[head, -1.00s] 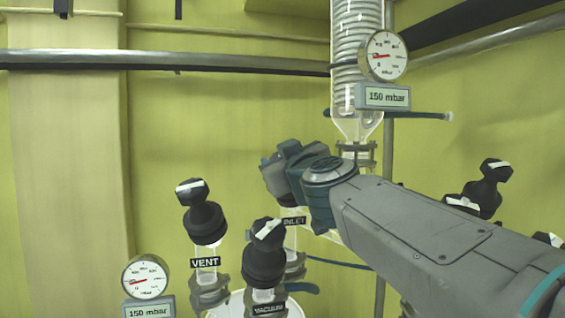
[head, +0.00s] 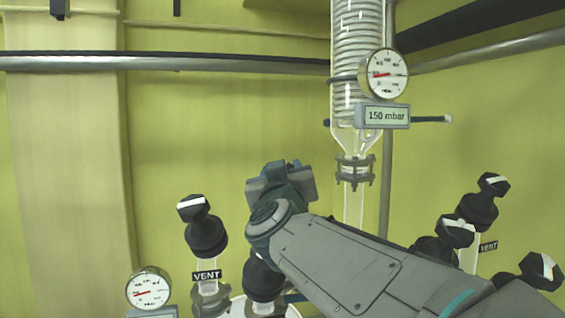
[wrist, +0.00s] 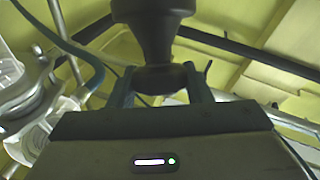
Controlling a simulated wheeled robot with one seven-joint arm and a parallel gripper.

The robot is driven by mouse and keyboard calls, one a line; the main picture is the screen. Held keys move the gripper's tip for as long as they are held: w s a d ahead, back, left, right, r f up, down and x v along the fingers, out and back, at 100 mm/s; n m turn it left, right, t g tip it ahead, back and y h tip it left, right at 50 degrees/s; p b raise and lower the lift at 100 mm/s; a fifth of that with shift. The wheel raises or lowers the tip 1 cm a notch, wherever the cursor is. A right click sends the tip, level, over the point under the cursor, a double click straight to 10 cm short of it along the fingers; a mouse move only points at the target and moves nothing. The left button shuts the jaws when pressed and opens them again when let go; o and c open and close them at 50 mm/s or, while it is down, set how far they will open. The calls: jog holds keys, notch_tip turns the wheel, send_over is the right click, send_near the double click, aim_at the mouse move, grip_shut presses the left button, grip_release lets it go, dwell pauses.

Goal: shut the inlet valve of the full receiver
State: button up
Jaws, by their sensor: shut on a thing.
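In the wrist view, a black valve knob (wrist: 155,30) stands between the two fingers of my gripper (wrist: 160,84), which is shut on its lower part. No label shows there. In the head view, my gripper's grey and teal body (head: 283,186) is above the left valve group, and its fingertips are hidden. The VENT valve (head: 205,235), black with a white-marked handle, stands to the left. A black valve body (head: 263,282) shows partly below my wrist.
A glass coil condenser (head: 357,110) with a gauge (head: 383,73) and a 150 mbar display (head: 385,116) rises behind. Another gauge (head: 149,289) is at lower left. Several black valves (head: 478,210) stand at right beside my forearm. The wall side at left is clear.

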jog(key=shift+m+h+p, duration=0.4)
jog(key=shift+m+h, duration=0.1)
jog(key=shift+h, duration=0.2)
jog(key=o, duration=1)
jog(key=shift+f+n+y+b, duration=0.2)
jog(key=shift+n+y+b, duration=0.4)
jog(key=shift+y+b, duration=0.4)
jog(key=shift+n+b, duration=0.3)
jog(key=shift+b, duration=0.15)
jog(key=n+g+y+b, duration=0.1)
jog(key=n+y+b, duration=0.1)
jog(key=n+y, duration=0.1)
jog(key=shift+y, duration=0.4)
jog(key=shift+r+n+g+y+b, duration=0.2)
jog(key=shift+n+g+y+b, duration=0.2)
jog(key=shift+n, duration=0.1)
jog(key=shift+d+n+g+y, duration=0.1)
jog(key=shift+n+g+y, duration=0.2)
jog(key=shift+n+y, duration=0.15)
